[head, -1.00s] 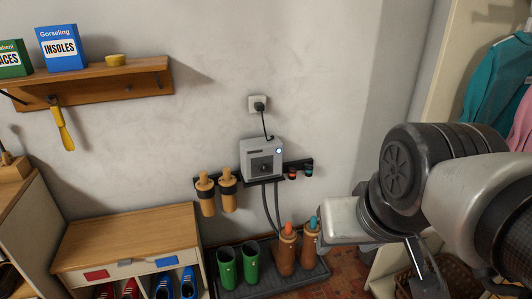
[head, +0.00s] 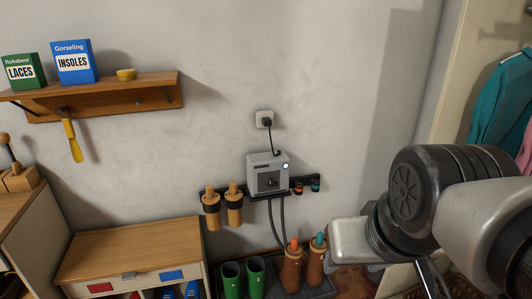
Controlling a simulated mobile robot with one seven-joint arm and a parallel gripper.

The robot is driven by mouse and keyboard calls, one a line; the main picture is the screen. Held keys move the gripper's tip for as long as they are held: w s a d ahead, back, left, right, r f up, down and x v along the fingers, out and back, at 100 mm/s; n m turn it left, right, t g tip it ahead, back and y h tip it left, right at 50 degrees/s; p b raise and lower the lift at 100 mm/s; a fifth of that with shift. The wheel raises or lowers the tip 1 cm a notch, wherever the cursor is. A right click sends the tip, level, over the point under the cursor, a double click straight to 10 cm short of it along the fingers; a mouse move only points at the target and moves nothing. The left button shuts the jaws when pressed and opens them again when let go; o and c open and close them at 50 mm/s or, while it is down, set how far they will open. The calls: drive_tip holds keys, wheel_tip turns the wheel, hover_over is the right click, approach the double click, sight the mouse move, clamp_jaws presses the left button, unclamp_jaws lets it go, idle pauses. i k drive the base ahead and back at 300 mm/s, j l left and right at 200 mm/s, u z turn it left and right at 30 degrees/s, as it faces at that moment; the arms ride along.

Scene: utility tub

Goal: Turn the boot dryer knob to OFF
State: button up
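The boot dryer (head: 267,164) is a light grey box fixed to the wall on a dark rail, near the middle of the head view. Its dark front panel carries a knob (head: 270,182), too small to read which way it points. A small bluish-white light (head: 285,166) glows at its upper right. A cord runs up from it to a wall socket (head: 264,119). My arm is at the lower right, well apart from the dryer. My gripper's fingers are not clearly shown; only a thin metallic part shows at the bottom edge.
Wooden boot shapes (head: 232,200) hang on the rail left of the dryer. Green boots (head: 256,278) and brown boots (head: 292,270) stand below on a dark tray. A wooden bench (head: 130,248) is at lower left, a shelf (head: 100,96) above.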

sight(268, 182)
drive_tip(key=i+j, duration=0.35)
drive_tip(key=i, duration=0.2)
drive_tip(key=i+j+z, duration=0.1)
drive_tip(key=i+j, duration=0.3)
drive_tip(key=i, duration=0.1)
